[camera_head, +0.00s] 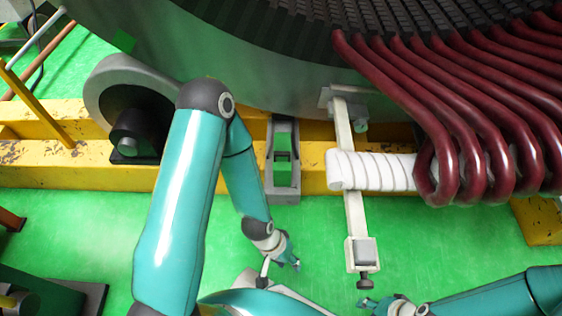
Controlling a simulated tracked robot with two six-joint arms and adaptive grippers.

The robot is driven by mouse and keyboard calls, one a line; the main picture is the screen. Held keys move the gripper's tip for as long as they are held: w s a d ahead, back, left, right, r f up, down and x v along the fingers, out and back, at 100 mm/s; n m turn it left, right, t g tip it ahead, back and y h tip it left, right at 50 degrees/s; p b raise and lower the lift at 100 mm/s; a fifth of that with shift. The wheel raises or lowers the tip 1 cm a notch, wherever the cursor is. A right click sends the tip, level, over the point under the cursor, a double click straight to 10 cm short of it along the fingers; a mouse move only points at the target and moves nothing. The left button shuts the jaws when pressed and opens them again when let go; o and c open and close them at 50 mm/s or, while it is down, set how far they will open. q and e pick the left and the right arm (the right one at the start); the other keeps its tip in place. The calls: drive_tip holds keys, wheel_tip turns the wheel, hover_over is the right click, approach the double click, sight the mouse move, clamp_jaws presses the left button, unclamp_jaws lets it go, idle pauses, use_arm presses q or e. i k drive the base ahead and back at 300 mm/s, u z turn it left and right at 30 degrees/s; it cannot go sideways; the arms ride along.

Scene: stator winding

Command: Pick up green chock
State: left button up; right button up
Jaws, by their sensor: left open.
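A small green block (283,163), which looks like the green chock, sits in an upright grey metal bracket at the yellow beam, near the middle of the head view. My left gripper (288,256) is open and empty, above the green floor and below the bracket in the picture, apart from the block. My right gripper (376,304) shows only partly at the bottom edge, and its jaws are too small to read.
The yellow beam (60,176) crosses the view under the large grey stator (230,55). Dark red coils (440,130) and a white wrapped bundle (375,171) on a pale upright bar (356,222) stand right of the bracket. Green floor (440,240) is clear at lower right.

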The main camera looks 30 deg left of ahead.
sight(282, 143)
drive_tip(key=u, duration=0.1)
drive_tip(key=k, duration=0.4)
drive_tip(key=z, duration=1.7)
drive_tip(key=i, duration=0.1)
drive_tip(key=u, duration=3.05)
drive_tip(key=k, duration=1.7)
drive_tip(key=z, duration=0.9)
drive_tip(key=i, duration=1)
drive_tip(key=z, duration=0.05)
